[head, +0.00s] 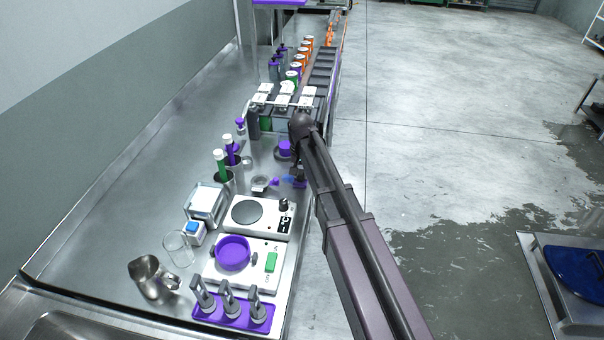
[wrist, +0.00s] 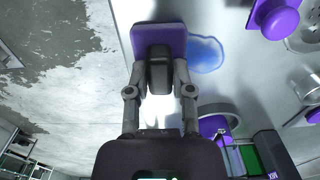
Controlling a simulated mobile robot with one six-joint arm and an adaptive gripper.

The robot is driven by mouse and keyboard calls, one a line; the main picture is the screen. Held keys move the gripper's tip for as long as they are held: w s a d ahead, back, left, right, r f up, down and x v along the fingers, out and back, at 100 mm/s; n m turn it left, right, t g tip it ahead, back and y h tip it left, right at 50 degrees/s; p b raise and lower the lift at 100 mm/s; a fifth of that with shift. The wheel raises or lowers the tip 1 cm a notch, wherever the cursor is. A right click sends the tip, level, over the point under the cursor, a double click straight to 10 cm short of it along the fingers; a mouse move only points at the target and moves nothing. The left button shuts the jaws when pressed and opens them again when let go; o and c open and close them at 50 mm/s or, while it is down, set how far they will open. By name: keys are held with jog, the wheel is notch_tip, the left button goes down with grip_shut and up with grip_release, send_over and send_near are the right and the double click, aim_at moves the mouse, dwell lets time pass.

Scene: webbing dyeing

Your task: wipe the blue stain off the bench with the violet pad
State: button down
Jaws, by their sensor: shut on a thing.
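The violet pad (wrist: 158,40) is in the upper middle of the wrist view, with a dark grip block on its back. My gripper (wrist: 159,68) is shut on that block. The blue stain (wrist: 206,54) is a wet-looking patch on the bench, just right of the pad in the wrist view. In the head view the stain (head: 288,179) is a small blue spot near the bench's right edge. The pad (head: 300,184) is just right of it there, partly hidden by my arm. I cannot tell whether the pad touches the bench.
A white hotplate (head: 256,216) is in front. The bench's edge drops to open floor (head: 420,150) on the right.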

aim_at(291, 180)
jog(key=shift+w+a+r, duration=0.1)
jog(key=shift+w+a, duration=0.1)
jog(key=shift+a, duration=0.7)
jog(key=shift+w+a, duration=0.15)
jog(key=shift+a, duration=0.7)
jog(key=shift+w+a, duration=0.2)
jog(key=shift+a, duration=0.75)
jog(key=shift+w+a, duration=0.15)
jog(key=shift+a, duration=0.75)
jog(key=shift+d, duration=0.1)
jog(key=shift+s+d, duration=0.25)
jog(key=shift+d, duration=0.65)
jog(key=shift+s+d, duration=0.2)
jog(key=shift+d, duration=0.7)
jog(key=shift+d, duration=0.1)
jog(key=shift+s+d, duration=0.15)
jog(key=shift+d, duration=0.75)
jog(key=shift+s+d, duration=0.1)
jog(key=shift+d, duration=0.75)
